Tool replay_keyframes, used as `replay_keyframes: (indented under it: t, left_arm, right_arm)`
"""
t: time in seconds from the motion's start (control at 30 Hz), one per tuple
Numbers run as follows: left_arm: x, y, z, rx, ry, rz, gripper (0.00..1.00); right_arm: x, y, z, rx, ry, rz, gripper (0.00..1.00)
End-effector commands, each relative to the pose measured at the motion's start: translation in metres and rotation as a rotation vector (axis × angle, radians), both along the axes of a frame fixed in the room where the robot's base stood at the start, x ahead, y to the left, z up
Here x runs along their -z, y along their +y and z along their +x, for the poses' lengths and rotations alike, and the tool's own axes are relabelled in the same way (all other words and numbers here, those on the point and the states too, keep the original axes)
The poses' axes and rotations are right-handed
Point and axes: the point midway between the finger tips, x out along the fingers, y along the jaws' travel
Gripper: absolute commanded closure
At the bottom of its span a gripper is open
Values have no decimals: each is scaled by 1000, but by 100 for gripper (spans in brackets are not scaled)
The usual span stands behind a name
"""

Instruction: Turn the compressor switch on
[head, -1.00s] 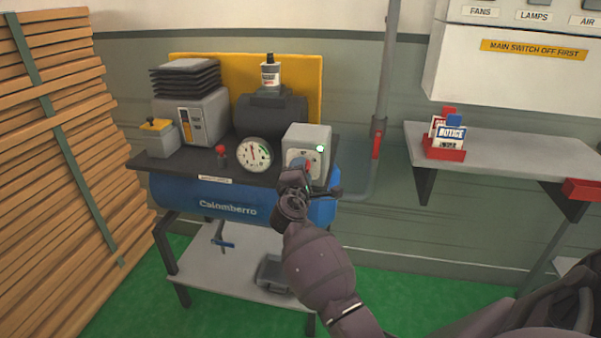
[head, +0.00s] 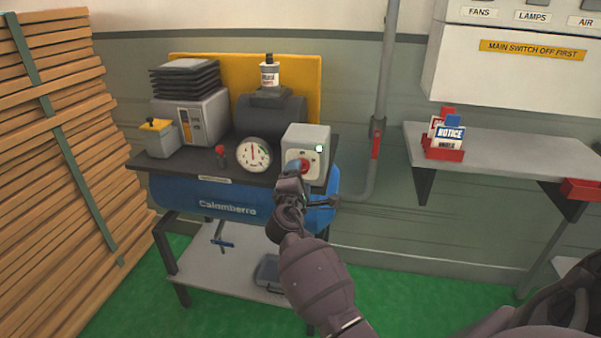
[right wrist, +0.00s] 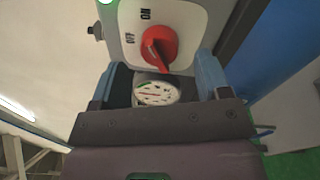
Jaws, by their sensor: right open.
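The compressor (head: 230,200) has a blue tank and a dark top. A grey switch box (head: 308,138) on its right end carries a red rotary knob (head: 303,165) and a lit green lamp (head: 319,149). In the right wrist view the red knob (right wrist: 158,48) sits on a white plate marked OFF and ON; I cannot tell exactly which mark it points at. My right gripper (head: 294,182) is just in front of and below the knob. In the right wrist view its blue fingers are open and apart, with nothing held between them. My left gripper is out of view.
A round pressure gauge (head: 253,155) and a small red-topped valve (head: 221,154) stand left of the switch box. A grey wall shelf (head: 490,150) with red trays is at right. Stacked planks (head: 50,170) rise at left. Green floor shows below.

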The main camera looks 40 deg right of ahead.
Motion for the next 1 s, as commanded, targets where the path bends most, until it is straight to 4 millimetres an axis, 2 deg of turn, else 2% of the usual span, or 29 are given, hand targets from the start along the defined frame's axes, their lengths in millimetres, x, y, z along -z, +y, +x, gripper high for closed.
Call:
replay_keyframes:
  t: [0.2,0.4,0.6,1.0]
  left_arm:
    - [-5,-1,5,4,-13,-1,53]
    - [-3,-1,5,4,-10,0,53]
    - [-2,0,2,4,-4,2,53]
    - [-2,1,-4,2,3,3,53]
  right_arm:
    - [3,31,-29,-2,0,2,30]
    - [5,51,-46,-2,0,1,30]
    - [5,58,-53,-1,0,1,30]
    - [5,59,-54,-1,0,0,30]
